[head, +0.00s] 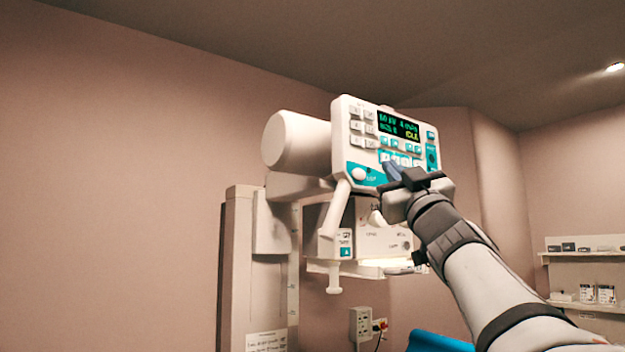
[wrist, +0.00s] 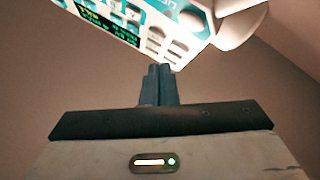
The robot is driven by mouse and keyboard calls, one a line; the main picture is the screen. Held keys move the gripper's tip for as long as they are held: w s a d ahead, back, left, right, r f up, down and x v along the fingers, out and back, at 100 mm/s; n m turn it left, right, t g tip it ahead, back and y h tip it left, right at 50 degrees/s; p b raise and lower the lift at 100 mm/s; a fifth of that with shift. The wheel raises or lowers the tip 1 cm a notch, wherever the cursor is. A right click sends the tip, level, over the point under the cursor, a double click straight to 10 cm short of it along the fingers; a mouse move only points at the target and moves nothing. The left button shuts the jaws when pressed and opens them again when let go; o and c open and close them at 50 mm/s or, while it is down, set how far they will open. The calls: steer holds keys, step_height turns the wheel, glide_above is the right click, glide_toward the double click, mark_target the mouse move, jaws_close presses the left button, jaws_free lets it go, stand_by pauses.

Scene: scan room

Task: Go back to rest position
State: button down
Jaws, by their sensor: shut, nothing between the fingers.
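My gripper (head: 391,170) is shut and empty, raised up at the lower edge of the control panel (head: 367,117) of a white X-ray unit. In the wrist view its closed fingers (wrist: 159,84) point up toward the panel's keys (wrist: 160,42), close to them; I cannot tell whether they touch. The panel has grey keys at left, teal keys below, and a lit screen (head: 398,125) with green text and a yellow word that looks like "IDLE". My gripper hides part of the panel's lower right.
The unit's white cylinder (head: 297,142) and column (head: 236,270) stand left of my arm. Wall sockets (head: 361,324) are below. A blue surface (head: 438,342) shows at the bottom. Shelves (head: 590,258) with small boxes are at the right. Open space lies left, before the bare wall.

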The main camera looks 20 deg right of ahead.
steer(key=shift+s+d, duration=0.15)
steer(key=shift+s, duration=0.35)
step_height(320, 180, down, 32)
steer(key=w+a+m+g+h, duration=0.3)
steer(key=m+g+h, duration=0.35)
steer(key=g, duration=0.55)
steer(key=s+a+f+g+y, duration=0.1)
steer(key=s+a+f+g, duration=0.2)
steer(key=s+f, duration=0.3)
steer(key=s+a+f+n+g+y, duration=0.1)
steer(key=s+a+f+g, duration=0.3)
steer(key=f, duration=0.9)
steer(key=s+a+f+n+g+y, duration=0.1)
steer(key=s+a+f+g+y, duration=0.2)
steer(key=s+f, duration=0.6)
steer(key=shift+s+a+f+g, duration=0.45)
steer(key=shift+a+g, duration=0.15)
steer(key=shift+a, duration=0.25)
steer(key=shift+y, duration=0.25)
